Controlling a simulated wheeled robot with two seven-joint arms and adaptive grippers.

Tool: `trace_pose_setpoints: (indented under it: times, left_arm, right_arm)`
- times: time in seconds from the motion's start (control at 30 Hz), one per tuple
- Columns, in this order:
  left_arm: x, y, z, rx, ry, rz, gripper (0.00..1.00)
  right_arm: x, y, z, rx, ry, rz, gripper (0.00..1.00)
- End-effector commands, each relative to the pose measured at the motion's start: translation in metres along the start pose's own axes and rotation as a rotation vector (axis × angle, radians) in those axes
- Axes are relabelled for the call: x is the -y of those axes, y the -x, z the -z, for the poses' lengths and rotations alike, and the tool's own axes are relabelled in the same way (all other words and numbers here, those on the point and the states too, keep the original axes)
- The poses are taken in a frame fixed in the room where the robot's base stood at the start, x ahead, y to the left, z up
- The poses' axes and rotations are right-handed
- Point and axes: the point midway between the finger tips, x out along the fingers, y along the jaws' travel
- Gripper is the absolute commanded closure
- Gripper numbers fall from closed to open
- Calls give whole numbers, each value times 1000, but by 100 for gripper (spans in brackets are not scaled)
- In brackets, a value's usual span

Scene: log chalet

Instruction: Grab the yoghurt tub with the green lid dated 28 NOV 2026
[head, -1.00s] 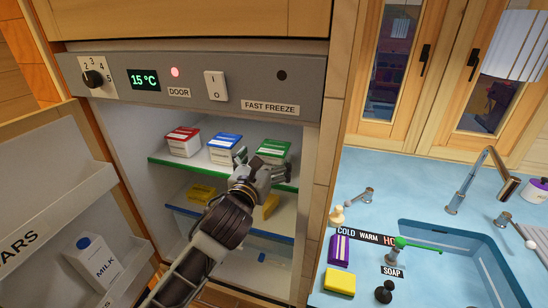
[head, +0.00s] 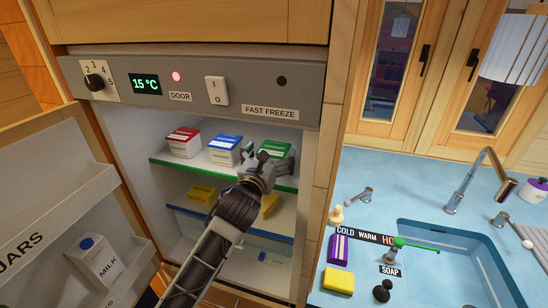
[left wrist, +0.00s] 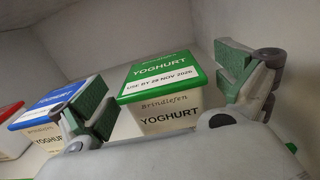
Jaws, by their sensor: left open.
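The yoghurt tub with the green lid (head: 275,147) stands on the upper fridge shelf, at the right of a row of tubs. In the left wrist view its green lid (left wrist: 160,73) reads "USE BY 28 NOV 2026". My left gripper (head: 267,163) is open in front of this tub. In the left wrist view, one finger is at the tub's left and the other at its right, with the tub between and a little beyond them. I cannot tell whether either finger touches it. My right gripper is not in view.
A blue-lidded tub (head: 225,147) stands close to the left of the green one, and a red-lidded tub (head: 183,141) farther left. Yellow packs (head: 202,193) lie on the shelf below. The open fridge door (head: 62,195) is at left, the sink counter (head: 375,180) at right.

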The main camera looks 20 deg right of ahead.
Motion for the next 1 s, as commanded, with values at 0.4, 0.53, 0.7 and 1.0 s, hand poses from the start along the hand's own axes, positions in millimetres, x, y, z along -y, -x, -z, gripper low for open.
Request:
trace_pose_setpoints:
  times: [0.4, 0.53, 0.7, 1.0]
  left_arm:
    - [0, -6, 0, 0, 0, 0, 0]
    - [0, -6, 0, 0, 0, 0, 0]
    - [0, -6, 0, 0, 0, 0, 12]
    - [0, -6, 0, 0, 0, 0, 50]
  right_arm:
    - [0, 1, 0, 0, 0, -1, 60]
    - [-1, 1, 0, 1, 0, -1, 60]
    - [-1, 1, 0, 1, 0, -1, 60]
    - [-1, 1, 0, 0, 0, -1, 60]
